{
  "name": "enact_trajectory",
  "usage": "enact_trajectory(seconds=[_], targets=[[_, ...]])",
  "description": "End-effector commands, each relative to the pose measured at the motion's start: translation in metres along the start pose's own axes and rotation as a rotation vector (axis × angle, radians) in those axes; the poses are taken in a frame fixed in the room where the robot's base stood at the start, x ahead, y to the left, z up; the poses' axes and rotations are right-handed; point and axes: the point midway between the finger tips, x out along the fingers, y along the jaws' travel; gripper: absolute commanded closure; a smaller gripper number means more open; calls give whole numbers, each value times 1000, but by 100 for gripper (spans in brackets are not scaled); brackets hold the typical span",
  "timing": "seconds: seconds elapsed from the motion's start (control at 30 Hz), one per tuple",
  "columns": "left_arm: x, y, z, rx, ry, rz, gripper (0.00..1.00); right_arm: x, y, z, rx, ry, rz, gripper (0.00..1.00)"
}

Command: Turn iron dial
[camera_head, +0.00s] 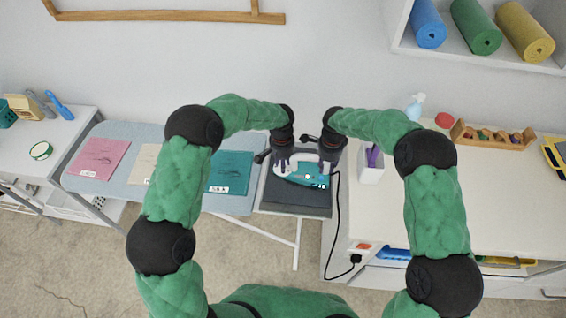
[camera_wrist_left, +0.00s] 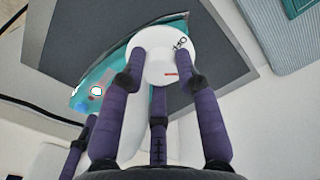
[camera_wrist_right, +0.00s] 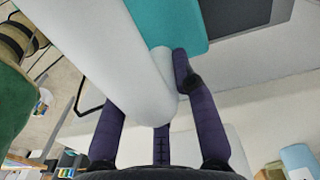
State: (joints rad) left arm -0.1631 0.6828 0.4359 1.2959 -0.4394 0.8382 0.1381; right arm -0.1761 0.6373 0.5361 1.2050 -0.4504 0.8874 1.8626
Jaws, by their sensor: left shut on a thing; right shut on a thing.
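The teal and white iron (camera_head: 312,180) sits on a dark grey pad (camera_head: 282,196) at the end of the ironing board. Its round white dial (camera_wrist_left: 163,62) shows in the left wrist view, with dark marks and a small red line. My left gripper (camera_head: 283,163) is shut on the dial, a purple finger on each side of it. My right gripper (camera_head: 327,158) is shut on the iron's white handle (camera_wrist_right: 105,55), which fills much of the right wrist view. In the head view the grippers hide much of the iron's top.
The ironing board (camera_head: 140,135) to the left carries pink, cream and teal cloths (camera_head: 229,173). A black cord (camera_head: 338,225) runs down to a plug by the white cabinet (camera_head: 440,225). A white holder (camera_head: 371,172) stands close right of the iron.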

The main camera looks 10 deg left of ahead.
Motion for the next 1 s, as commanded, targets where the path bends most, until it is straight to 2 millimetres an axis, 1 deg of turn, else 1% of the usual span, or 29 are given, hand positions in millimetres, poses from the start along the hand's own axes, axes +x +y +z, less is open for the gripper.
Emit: enact_trajectory(seconds=[0.03,0.13,0.17,0.2,0.23,0.57,0.67,0.77,1.0], targets=[[3,-1,4,0,-11,-1,100,3,3,1,1,-2,9,100],[3,-1,4,0,-12,-1,100,3,3,1,1,-2,9,100],[3,-1,4,0,-12,-1,62,3,3,1,1,-2,9,100],[3,-1,4,0,-11,-1,51,3,3,1,1,-2,9,100],[3,-1,4,0,-11,-1,44,3,3,1,1,-2,10,100],[0,-1,1,-1,-3,-1,44,3,3,1,-1,-2,10,100],[-5,-1,0,-1,-1,-1,44,3,3,1,-2,-2,10,100],[-17,-1,0,-2,-1,-1,44,3,3,2,-2,-2,10,100],[-64,0,0,0,0,-1,44,3,3,2,-2,-2,10,100]])
